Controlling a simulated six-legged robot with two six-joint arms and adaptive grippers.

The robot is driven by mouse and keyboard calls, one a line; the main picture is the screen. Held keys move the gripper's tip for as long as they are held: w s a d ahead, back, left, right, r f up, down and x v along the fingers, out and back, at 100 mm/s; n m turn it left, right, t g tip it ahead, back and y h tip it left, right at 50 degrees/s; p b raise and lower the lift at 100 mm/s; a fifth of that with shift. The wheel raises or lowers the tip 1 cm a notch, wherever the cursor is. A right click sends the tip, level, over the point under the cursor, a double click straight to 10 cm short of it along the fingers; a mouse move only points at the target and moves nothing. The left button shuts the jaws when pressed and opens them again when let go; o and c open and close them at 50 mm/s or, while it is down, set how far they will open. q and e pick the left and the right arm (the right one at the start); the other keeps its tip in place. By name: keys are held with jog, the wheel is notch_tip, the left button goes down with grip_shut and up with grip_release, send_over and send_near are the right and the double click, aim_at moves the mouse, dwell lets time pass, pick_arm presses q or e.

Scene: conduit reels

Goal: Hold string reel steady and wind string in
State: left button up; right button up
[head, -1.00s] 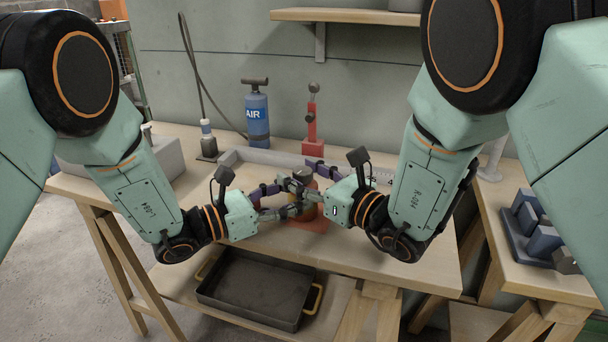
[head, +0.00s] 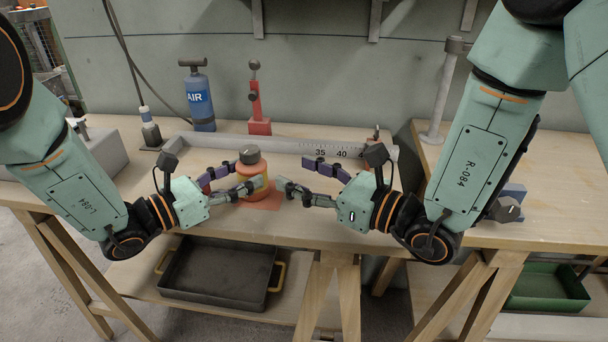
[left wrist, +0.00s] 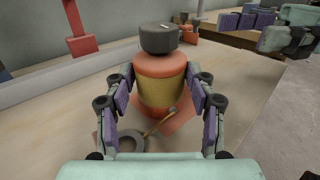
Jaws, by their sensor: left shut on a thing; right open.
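The string reel (head: 252,177) is an orange body with a yellow wound band and a dark knob on top. It stands upright on a reddish-orange base plate (head: 262,202) on the workbench. My left gripper (head: 238,180) has its fingers around the reel's sides; in the left wrist view the reel (left wrist: 160,88) sits between the purple-padded fingers (left wrist: 162,98). A small tan handle and a dark round part show low at its front there. My right gripper (head: 298,178) is open and empty, just right of the reel and apart from it.
A blue AIR cylinder (head: 199,98) and a red stand (head: 258,105) are at the back of the bench. A ruler-marked rail (head: 330,151) runs behind the reel. A dark tray (head: 215,272) lies on the shelf below. The bench front is clear.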

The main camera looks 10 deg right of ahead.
dwell(0.3)
pick_arm(q)
jog(key=o, duration=1.4)
jog(key=v, duration=1.2)
